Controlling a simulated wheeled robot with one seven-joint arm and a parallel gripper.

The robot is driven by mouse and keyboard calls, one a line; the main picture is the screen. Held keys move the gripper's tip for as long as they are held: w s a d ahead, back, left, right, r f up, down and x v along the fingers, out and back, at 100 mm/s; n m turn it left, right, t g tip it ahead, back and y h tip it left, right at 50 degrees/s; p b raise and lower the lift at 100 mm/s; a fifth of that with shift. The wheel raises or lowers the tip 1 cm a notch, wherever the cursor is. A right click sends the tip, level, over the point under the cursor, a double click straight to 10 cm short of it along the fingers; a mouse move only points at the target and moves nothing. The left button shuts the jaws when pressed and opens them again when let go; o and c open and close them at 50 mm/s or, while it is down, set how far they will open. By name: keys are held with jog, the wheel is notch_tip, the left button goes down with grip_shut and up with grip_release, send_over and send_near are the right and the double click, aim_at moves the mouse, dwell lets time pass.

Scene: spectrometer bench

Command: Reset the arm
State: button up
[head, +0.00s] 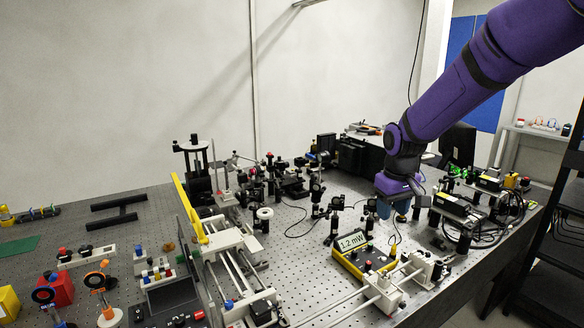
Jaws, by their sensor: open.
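My purple arm (440,108) reaches in from the upper right and bends down over the right part of the optical bench. My gripper (392,213) hangs at its end, pointing down among the optics, behind the yellow meter. It is small and partly blurred into the parts around it. I see nothing clearly held in it. The yellow meter (347,261) with a display reading 1.2 mW stands on the bench in front of and below the gripper.
The perforated bench (140,222) carries many black posts and mounts. A white rail stage (225,240) with a yellow upright stands at centre. Black boxed devices with cables (455,207) stand close to the right of my gripper. A black shelf rack (570,210) is at the far right.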

jog(key=s+d+r+m+t, duration=0.1)
jog(key=s+d+r, duration=0.1)
jog(key=s+r, duration=0.7)
jog(key=s+d+r+m+t, duration=0.1)
jog(key=s+r, duration=0.1)
jog(key=s, duration=0.9)
jog(key=s+d+r+m+t, duration=0.1)
jog(key=s+d+r+t, duration=0.1)
jog(key=s, duration=0.9)
jog(key=shift+s+r+m, duration=0.35)
jog(key=shift+r+m, duration=0.05)
jog(key=shift+r, duration=0.45)
